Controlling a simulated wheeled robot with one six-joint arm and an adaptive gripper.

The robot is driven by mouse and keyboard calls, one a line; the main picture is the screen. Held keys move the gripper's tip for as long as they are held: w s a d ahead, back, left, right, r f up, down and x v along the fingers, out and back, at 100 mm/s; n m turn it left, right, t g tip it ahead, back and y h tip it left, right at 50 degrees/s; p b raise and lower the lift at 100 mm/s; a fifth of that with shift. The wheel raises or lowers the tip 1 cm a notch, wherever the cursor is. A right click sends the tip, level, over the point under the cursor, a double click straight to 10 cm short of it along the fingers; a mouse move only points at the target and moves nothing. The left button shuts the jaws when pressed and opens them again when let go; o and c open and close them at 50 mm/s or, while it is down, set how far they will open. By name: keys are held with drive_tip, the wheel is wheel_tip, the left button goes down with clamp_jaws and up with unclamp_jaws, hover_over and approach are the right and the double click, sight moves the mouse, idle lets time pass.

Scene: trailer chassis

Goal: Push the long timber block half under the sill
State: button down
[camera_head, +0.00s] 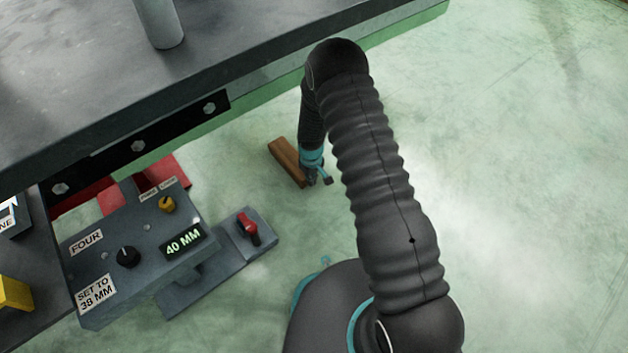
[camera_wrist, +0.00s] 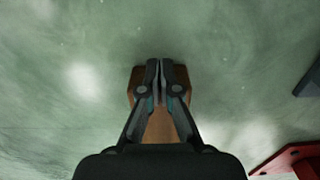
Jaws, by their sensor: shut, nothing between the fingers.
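The long timber block (camera_head: 286,160) is brown and lies on the green floor in the head view, beside the trailer chassis's near edge. My gripper (camera_head: 318,181) is low at the block's near end, pointing down. In the wrist view the timber block (camera_wrist: 160,128) lies behind my gripper (camera_wrist: 160,64), whose fingers are together with nothing between them. The fingers hide part of the block. I cannot tell whether they touch it. The sill (camera_head: 240,112) appears to be the green-edged lower side of the dark chassis, above and left of the block.
A control box (camera_head: 140,250) with a 40 MM display and knobs stands at the lower left. A grey pedestal with a red switch (camera_head: 248,226) is beside it. Red parts (camera_head: 170,172) sit under the chassis, and red also shows in the wrist view (camera_wrist: 290,158). The floor (camera_head: 530,180) at right is clear.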

drive_tip(key=shift+d, duration=0.15)
drive_tip(key=shift+r, duration=0.2)
wheel_tip(320, 180, up, 12)
drive_tip(key=shift+f, duration=0.15)
idle(0.3)
